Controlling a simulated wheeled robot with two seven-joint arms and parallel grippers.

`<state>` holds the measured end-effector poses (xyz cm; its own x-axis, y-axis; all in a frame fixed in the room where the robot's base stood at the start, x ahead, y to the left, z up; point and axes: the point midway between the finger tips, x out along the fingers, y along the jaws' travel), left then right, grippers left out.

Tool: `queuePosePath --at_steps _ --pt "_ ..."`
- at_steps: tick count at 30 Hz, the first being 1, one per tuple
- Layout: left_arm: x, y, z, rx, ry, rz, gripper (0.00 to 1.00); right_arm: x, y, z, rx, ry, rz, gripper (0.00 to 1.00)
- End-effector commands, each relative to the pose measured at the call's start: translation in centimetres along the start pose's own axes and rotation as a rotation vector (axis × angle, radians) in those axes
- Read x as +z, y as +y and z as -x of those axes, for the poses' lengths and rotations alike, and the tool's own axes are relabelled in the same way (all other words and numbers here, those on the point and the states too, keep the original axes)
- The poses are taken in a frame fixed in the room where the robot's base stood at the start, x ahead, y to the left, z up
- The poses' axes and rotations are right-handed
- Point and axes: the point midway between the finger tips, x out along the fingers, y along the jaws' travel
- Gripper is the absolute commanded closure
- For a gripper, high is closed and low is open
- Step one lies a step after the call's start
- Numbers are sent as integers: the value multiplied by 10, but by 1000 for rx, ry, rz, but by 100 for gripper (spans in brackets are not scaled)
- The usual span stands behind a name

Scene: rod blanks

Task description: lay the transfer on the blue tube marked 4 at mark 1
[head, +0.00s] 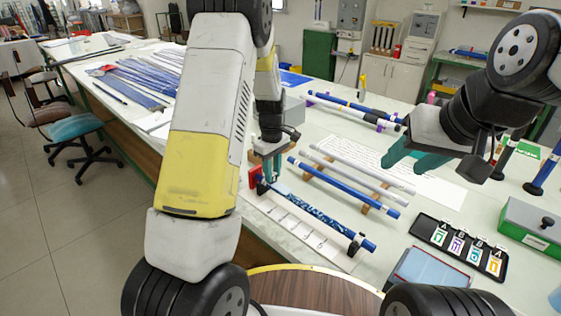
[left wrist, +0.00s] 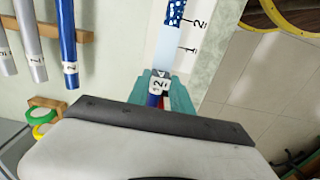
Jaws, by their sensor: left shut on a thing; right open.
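The blue tube (head: 363,243) lies slanting in low supports along the front of the bench. A speckled dark-blue section (head: 315,213) covers its middle; it also shows in the left wrist view (left wrist: 175,12), above a pale blue section (left wrist: 167,48). My left gripper (head: 268,150) is at the tube's left end, shut around it at a white label (left wrist: 158,83) with dark characters I cannot read surely. The fingers hide part of that end. A printed strip with marks 1 and 2 (left wrist: 190,48) lies beside the tube. My right gripper (head: 420,160) is open, empty and above the bench.
A rack (head: 377,208) behind holds blue and grey tubes. A black tray (head: 418,230) with lettered coloured cards and a pale blue tray (head: 430,268) are to the right. A green box (head: 530,222) is at the far right. Tape rolls (left wrist: 42,116) lie near the rack.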

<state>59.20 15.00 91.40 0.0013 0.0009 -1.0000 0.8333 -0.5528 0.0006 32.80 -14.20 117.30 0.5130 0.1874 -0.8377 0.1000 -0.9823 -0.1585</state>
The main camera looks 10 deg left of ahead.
Motion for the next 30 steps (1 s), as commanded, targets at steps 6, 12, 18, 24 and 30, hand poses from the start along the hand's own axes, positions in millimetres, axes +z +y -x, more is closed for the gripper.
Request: queuePosePath --at_steps 6,12,18,24,30 --pt "0 0 -1 -2 -1 0 100 0 0 0 0 0 0 53" --pt "0 0 5 0 0 0 100 0 0 0 0 0 0 53" --pt "0 0 20 1 0 0 100 0 0 0 0 0 0 53" --pt "0 0 34 1 1 0 100 0 0 0 0 0 0 53" --pt "0 0 49 2 1 0 100 0 0 0 0 0 0 53"
